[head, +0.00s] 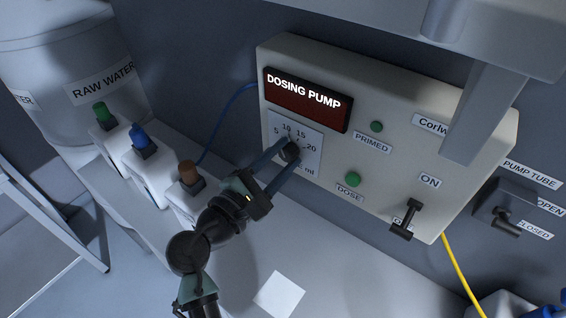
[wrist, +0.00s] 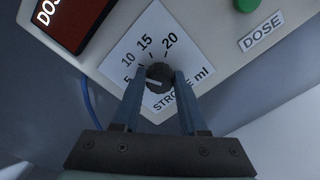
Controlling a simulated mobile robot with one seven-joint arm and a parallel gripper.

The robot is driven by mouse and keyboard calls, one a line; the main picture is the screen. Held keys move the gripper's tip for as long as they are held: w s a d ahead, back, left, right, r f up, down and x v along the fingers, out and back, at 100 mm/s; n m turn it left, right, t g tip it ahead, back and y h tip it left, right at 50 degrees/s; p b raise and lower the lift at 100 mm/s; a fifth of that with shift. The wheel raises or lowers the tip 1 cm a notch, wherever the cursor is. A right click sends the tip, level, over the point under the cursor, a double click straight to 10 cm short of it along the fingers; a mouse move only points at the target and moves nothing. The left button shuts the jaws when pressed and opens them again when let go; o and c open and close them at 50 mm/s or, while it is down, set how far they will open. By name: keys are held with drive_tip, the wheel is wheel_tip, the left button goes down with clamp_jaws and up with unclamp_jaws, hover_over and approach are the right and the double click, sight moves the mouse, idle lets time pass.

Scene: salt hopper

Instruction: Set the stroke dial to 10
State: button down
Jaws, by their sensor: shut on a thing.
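The stroke dial is a round black knob (wrist: 159,77) on a white scale plate (wrist: 112,62) marked 5, 10, 15, 20 and "STROKE ml". A pale pointer line on the knob points left in the wrist view, nearest the 5. In the head view the knob (head: 289,151) sits below the red "DOSING PUMP" sign, and its pointer cannot be made out. My gripper (wrist: 160,74) is shut on the knob, one blue finger on each side. In the head view my gripper (head: 290,149) reaches up to it from the lower left.
The pump box (head: 400,100) also carries a green DOSE button (head: 353,179), a PRIMED lamp (head: 376,127) and a black ON switch lever (head: 407,219). Several capped white bottles (head: 144,160) stand left of my arm. A blue tube (head: 222,113) runs behind them.

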drive_tip(key=shift+m+b, duration=0.35)
drive_tip(key=shift+m, duration=0.25)
drive_tip(key=shift+c, duration=2.2)
unclamp_jaws()
drive_tip(key=b+v, duration=0.3)
drive_tip(key=v, duration=1)
